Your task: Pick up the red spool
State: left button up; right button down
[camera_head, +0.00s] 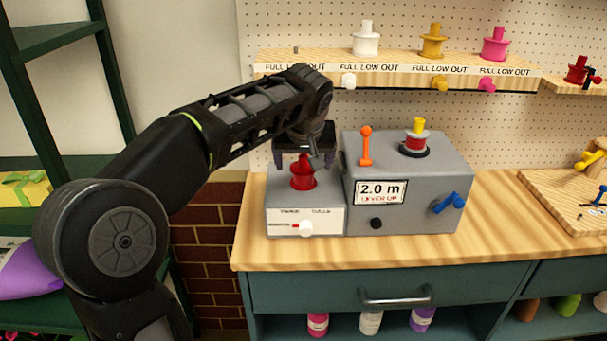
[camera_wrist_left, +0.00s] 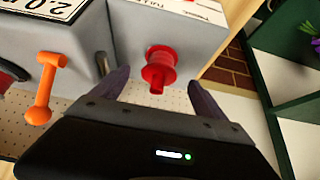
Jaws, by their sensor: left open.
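The red spool (camera_head: 302,178) stands upright on top of the smaller grey box (camera_head: 304,218) at the left end of the bench. In the left wrist view the red spool (camera_wrist_left: 159,68) lies between the two fingers and apart from both. My left gripper (camera_head: 304,152) is open and points down just above the spool, its fingers around the spool's top. It also shows in the left wrist view (camera_wrist_left: 157,88). My right gripper is not in view. Another spool, red with a yellow top (camera_head: 416,140), sits on the larger grey machine (camera_head: 400,165).
The larger machine, with an orange lever (camera_head: 366,146), a blue handle (camera_head: 447,203) and a "2.0 m" display (camera_head: 381,192), stands right beside the small box. A shelf (camera_head: 400,73) with white, gold and pink spools is above. The bench's front strip (camera_head: 400,249) is clear.

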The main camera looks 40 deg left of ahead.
aim_at(304, 169)
pick_arm(q)
jog(key=x, duration=0.5)
jog(key=shift+d+p, duration=0.1)
jog(key=shift+p, duration=0.3)
jog(key=c, duration=1.6)
notch_tip(304, 169, up, 10)
jog(key=shift+r, duration=0.1)
jog(key=shift+c, duration=0.2)
